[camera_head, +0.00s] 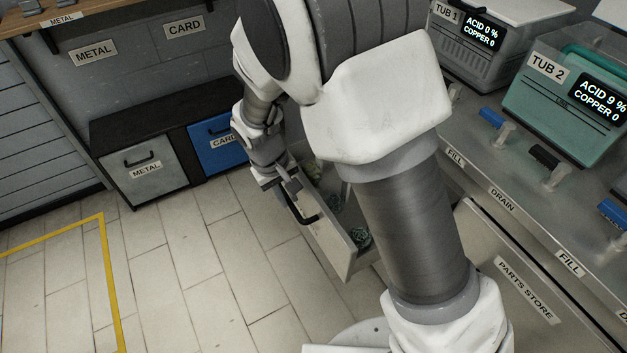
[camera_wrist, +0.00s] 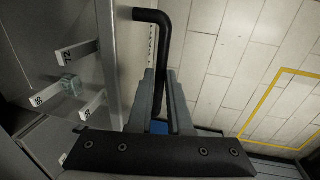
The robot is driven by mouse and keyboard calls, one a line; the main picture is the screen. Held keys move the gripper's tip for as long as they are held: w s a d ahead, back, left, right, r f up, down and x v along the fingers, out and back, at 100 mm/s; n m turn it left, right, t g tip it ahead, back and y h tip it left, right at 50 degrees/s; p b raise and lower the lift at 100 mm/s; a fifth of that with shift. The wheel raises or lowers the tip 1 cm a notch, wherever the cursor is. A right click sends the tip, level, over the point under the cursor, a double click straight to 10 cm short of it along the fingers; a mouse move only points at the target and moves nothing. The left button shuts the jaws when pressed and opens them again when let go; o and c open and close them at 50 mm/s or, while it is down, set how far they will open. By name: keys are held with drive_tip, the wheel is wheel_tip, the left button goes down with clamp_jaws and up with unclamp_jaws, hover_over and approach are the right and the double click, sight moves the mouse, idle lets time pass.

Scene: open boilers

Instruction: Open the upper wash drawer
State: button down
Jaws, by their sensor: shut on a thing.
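A pale grey drawer (camera_head: 341,245) stands pulled out from under the tub bench in the head view; no label on its front can be read. Its black handle (camera_head: 304,212) also shows in the wrist view (camera_wrist: 151,15). My gripper (camera_head: 291,190) is shut on this handle, and in the wrist view its two fingers (camera_wrist: 164,92) close around the bar. The inside of the drawer shows at the left of the wrist view, with white numbered tags (camera_wrist: 73,53) and a small greenish thing (camera_wrist: 70,85). My arm hides part of the drawer in the head view.
A grey METAL bin (camera_head: 147,172) and a blue CARD bin (camera_head: 213,146) stand at the back left. The PARTS STORE front (camera_head: 515,285) is right of my arm. TUB 1 (camera_head: 480,65) and TUB 2 (camera_head: 565,110) stand on the bench. The tiled floor left of the drawer is clear.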

drive_tip(key=shift+s+a, duration=0.6)
drive_tip(key=shift+a, duration=0.35)
drive_tip(key=shift+s+a, duration=0.6)
drive_tip(key=shift+a, duration=0.3)
drive_tip(key=c, duration=0.8)
unclamp_jaws()
drive_tip(key=shift+c, duration=0.2)
wheel_tip(320, 180, up, 17)
drive_tip(key=s+a+p, duration=0.1)
drive_tip(key=a+p, duration=0.1)
drive_tip(key=p, duration=0.2)
drive_tip(key=shift+s+a, duration=0.3)
drive_tip(key=shift+s, duration=0.1)
